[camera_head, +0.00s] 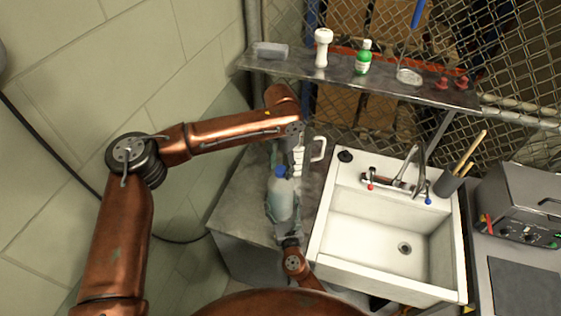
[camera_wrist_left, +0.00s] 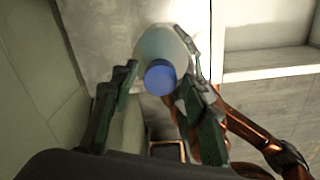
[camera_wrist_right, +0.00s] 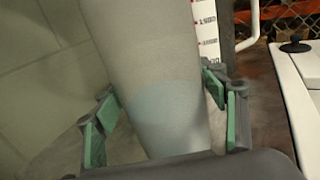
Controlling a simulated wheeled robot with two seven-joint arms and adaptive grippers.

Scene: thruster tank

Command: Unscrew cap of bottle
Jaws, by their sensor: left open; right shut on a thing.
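The bottle (camera_head: 280,202) is pale grey-blue with a blue cap (camera_head: 281,173). It stands on the grey counter left of the sink. In the left wrist view I look down on the blue cap (camera_wrist_left: 160,77). My left gripper (camera_wrist_left: 158,84) is open, with one finger on each side of the cap and gaps showing. In the head view, my left gripper (camera_head: 283,150) is just behind the cap and partly hidden by its arm. My right gripper (camera_wrist_right: 160,110) is shut around the bottle body (camera_wrist_right: 150,70), which fills the space between its green pads.
A white measuring jug (camera_head: 301,158) stands close behind the bottle. The white sink (camera_head: 385,235) with its tap is to the right. A shelf (camera_head: 385,88) above holds a green bottle (camera_head: 363,58) and a white container (camera_head: 322,48). The tiled wall is at left.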

